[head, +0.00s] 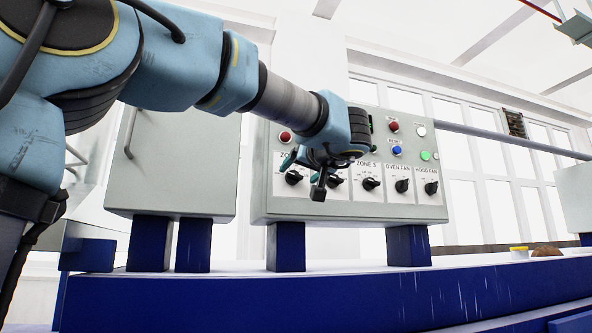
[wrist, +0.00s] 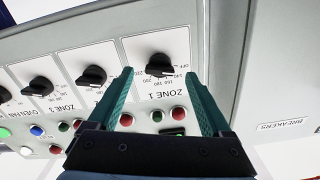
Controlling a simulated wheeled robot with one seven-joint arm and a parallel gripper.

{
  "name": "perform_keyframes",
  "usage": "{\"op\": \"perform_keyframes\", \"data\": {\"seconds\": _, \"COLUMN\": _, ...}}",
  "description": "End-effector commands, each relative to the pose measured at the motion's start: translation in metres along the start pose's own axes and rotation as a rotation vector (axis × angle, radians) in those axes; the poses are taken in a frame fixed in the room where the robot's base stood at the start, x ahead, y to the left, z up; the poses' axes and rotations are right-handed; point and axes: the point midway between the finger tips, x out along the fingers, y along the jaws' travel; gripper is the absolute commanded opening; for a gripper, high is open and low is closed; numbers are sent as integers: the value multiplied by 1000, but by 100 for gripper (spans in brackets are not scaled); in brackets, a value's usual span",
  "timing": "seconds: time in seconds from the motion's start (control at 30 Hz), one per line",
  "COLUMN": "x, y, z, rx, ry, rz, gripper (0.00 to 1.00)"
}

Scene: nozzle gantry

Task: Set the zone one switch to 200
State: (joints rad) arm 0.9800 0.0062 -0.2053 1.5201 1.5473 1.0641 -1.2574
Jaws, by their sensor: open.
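The zone one switch is a black rotary knob (wrist: 160,65) on a white plate marked ZONE 1 in the wrist view, where the picture is upside down. Its dial has OFF and several numbers around it; its exact setting is too small to tell. In the head view the knob (head: 293,177) shows at the left of the knob row. My gripper (wrist: 161,80) is open, its two teal fingers on either side of the knob in the picture. I cannot tell whether they touch it. In the head view my gripper (head: 306,178) is in front of the panel, partly covering the zone plates.
The grey control panel (head: 262,200) also carries the zone 3 knob (head: 370,183), oven fan knob (head: 402,186) and hood fan knob (head: 431,188). The zone 2 knob (wrist: 92,76) is beside zone 1. Coloured buttons sit above. A grey breaker cabinet (head: 180,180) stands left.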

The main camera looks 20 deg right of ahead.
Motion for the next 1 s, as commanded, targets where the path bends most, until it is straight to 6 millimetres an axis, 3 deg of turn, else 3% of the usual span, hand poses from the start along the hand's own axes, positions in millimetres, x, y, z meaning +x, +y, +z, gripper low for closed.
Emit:
{"op": "perform_keyframes", "data": {"seconds": 0.23, "x": 30, "y": -1, "z": -1, "rx": 0, "ry": -1, "rz": -1, "gripper": 83}}
{"op": "perform_keyframes", "data": {"seconds": 0.6, "x": 36, "y": 0, "z": 0, "rx": -1, "ry": 0, "rz": 0, "gripper": 83}}
{"op": "perform_keyframes", "data": {"seconds": 1.0, "x": 36, "y": 0, "z": 0, "rx": -1, "ry": 0, "rz": 0, "gripper": 39}}
